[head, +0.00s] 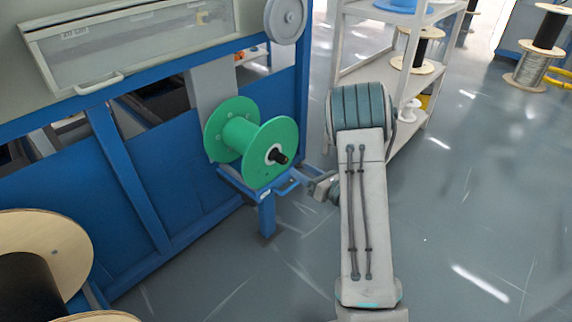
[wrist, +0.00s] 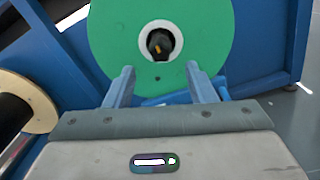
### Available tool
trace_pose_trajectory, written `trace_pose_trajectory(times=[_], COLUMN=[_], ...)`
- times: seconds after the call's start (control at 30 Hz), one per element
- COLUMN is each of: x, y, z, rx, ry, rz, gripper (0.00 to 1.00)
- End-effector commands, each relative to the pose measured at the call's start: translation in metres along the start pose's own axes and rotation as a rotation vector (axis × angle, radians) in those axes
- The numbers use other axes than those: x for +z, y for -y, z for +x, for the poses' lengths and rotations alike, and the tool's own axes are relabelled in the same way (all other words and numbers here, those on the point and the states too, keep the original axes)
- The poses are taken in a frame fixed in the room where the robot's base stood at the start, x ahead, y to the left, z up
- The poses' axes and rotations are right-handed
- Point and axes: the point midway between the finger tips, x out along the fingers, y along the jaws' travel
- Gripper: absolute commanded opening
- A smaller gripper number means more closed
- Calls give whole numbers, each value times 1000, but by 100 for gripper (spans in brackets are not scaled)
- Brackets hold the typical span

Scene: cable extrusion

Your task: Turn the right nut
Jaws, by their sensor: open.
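The right nut is a dark piece with a small orange mark at the centre of the green spool's near face; it shows in the head view (head: 278,156) and in the wrist view (wrist: 160,43). A white ring surrounds it. The green spool (head: 268,139) sits at the blue stand, and its flange also fills the upper wrist view (wrist: 110,35). My gripper (wrist: 160,70) is open and empty, its two fingers apart and pointing at the spool face, just below the nut in the picture. In the head view my arm partly hides the gripper. Contact with the spool cannot be told.
The blue machine frame (head: 190,195) stands behind and left of the spool. A wooden-flanged reel (head: 50,240) is at the lower left. A grey shelf rack (head: 352,45) stands behind my arm. The floor on the right (head: 480,200) is clear.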

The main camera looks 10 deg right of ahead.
Motion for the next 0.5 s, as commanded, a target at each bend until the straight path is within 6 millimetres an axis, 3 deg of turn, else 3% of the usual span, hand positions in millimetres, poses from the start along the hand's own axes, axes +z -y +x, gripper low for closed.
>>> trace_pose_trajectory(times=[0.23,0.5], x=[-1,0], y=[0,0], z=[50,73], rx=[2,-1], ry=[2,0], rz=[-1,1], gripper=[50,50])
